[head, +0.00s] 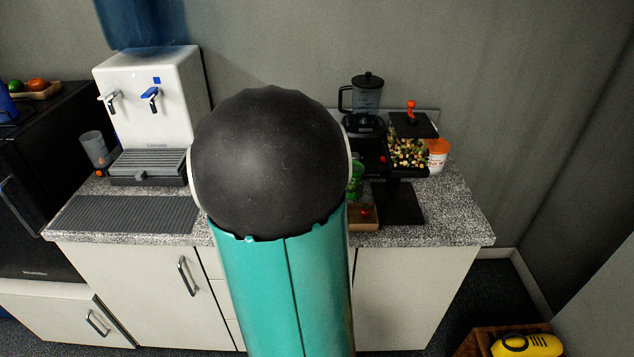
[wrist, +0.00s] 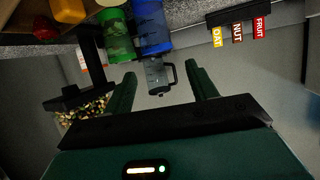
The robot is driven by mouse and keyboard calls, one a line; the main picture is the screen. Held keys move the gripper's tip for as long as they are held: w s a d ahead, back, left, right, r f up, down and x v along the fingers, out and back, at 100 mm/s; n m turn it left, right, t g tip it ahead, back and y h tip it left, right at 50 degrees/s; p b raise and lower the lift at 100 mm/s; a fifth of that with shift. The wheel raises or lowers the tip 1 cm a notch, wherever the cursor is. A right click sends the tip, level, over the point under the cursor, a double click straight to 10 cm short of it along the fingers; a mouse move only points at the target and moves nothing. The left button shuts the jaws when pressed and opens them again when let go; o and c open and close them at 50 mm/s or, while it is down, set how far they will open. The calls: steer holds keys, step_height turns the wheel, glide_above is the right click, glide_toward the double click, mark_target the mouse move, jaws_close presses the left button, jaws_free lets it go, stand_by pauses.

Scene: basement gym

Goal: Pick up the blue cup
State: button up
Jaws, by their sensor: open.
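In the wrist view, which looks turned over, a blue cup-like cylinder (wrist: 153,30) stands at the top, beside a green container (wrist: 116,38). My gripper (wrist: 160,70) is open and empty, with its two dark green fingers apart. The blue cylinder lies beyond the fingertips, toward the left finger's side, and does not touch them. In the head view my arm hides my gripper and this cylinder. Another blue object (head: 8,107), partly cut off, sits on the black cabinet at the far left; I cannot tell whether it is a cup.
A blender (head: 366,98) and a dispenser of mixed bits (head: 408,150) stand on the speckled counter (head: 455,210). An orange-and-white tub (head: 437,155) is beside them. A white water dispenser (head: 150,95) stands left, with a grey tumbler (head: 94,148) nearby. The counter's right end is clear.

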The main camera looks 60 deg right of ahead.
steer(key=x, duration=1.4)
steer(key=shift+s+d+r, duration=0.3)
steer(key=shift+s+d, duration=0.05)
steer(key=shift+d, duration=0.05)
steer(key=shift+c, duration=0.3)
steer(key=c, duration=0.5)
